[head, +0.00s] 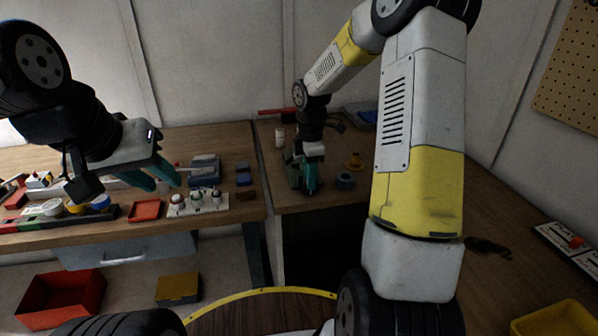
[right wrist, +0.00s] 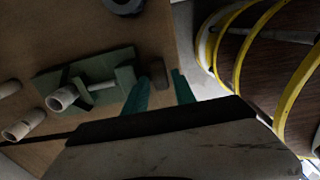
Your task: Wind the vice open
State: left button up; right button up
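The green vice (right wrist: 124,76) lies at the left in the right wrist view, with a pale rod and a pale cylinder (right wrist: 62,98) at its jaws. A dark knob-like end (right wrist: 158,74) shows at its right. In the head view the vice (head: 292,174) is partly hidden behind my right gripper (head: 310,186). My right gripper's teal fingers (right wrist: 162,90) stand apart on either side of the dark end; a small gap seems to show at the right finger. My left gripper (head: 156,176) is open and empty above the left bench.
The left bench holds a red tray (head: 145,210) and a white block with several knobs (head: 198,203). A red bin (head: 62,297) is on the floor.

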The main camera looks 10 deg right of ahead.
aim_at(303, 184)
jog(key=shift+f, duration=0.9)
grip_shut()
jog(key=shift+a, duration=0.1)
jog(key=h, duration=0.4)
jog(key=shift+a+f+h, duration=0.15)
jog(key=shift+a+h, duration=0.15)
jog(key=shift+a, duration=0.1)
jog(key=h, duration=0.3)
jog(key=shift+a+f+h, duration=0.15)
jog(key=shift+f+h, duration=0.05)
jog(key=shift+h, duration=0.1)
jog(key=shift+a+f+h, duration=0.1)
jog(key=shift+f+h, duration=0.1)
jog(key=shift+h, duration=1.5)
